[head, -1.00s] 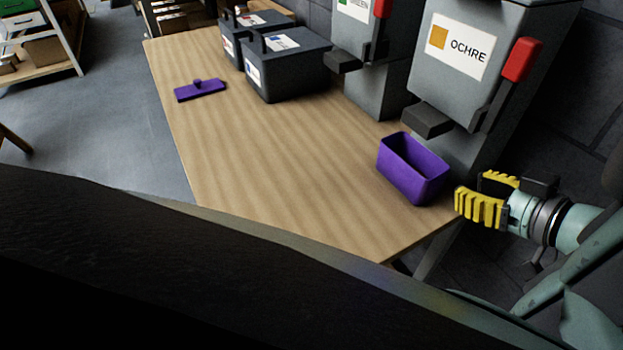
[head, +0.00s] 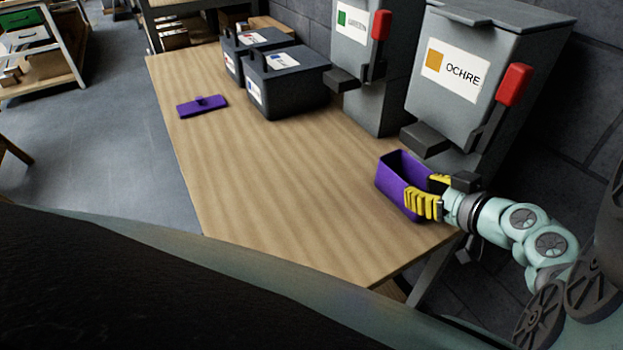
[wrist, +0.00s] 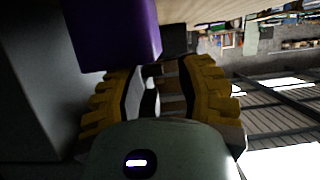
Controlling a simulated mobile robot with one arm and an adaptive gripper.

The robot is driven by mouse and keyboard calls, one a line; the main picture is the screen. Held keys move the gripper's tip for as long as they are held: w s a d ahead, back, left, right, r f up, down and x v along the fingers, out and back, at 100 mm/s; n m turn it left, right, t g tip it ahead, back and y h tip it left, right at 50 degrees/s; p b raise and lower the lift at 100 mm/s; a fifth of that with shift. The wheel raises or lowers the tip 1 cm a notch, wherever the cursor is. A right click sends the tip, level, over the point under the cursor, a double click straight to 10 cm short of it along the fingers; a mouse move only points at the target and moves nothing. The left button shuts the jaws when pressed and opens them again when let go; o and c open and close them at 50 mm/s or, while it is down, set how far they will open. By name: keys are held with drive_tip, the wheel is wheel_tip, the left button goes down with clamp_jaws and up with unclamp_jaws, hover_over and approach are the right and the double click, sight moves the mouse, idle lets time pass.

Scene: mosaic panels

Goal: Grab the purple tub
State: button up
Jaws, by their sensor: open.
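The purple tub (head: 393,185) is an open-topped rectangular box, upright on the wooden table near its right end, below the ochre dispenser. My gripper (head: 432,193) has yellow ribbed fingers and is open at the tub's near right end. One finger overlaps the tub's near side in the head view, and the other shows by its far right rim. A purple lid (head: 202,106) with a knob lies flat at the table's far left.
The wooden table (head: 290,190) is clear in the middle. The grey ochre dispenser (head: 475,75), with a red lever, stands right behind the tub. A green-labelled dispenser (head: 350,45) and dark lidded boxes (head: 290,90) stand farther back.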

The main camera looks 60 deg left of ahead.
sight(405, 182)
drive_tip(key=shift+p+x, duration=1)
drive_tip(key=shift+x, duration=1.35)
drive_tip(key=shift+a, duration=0.35)
drive_tip(key=shift+w, duration=0.1)
clamp_jaws()
drive_tip(key=shift+d, duration=0.1)
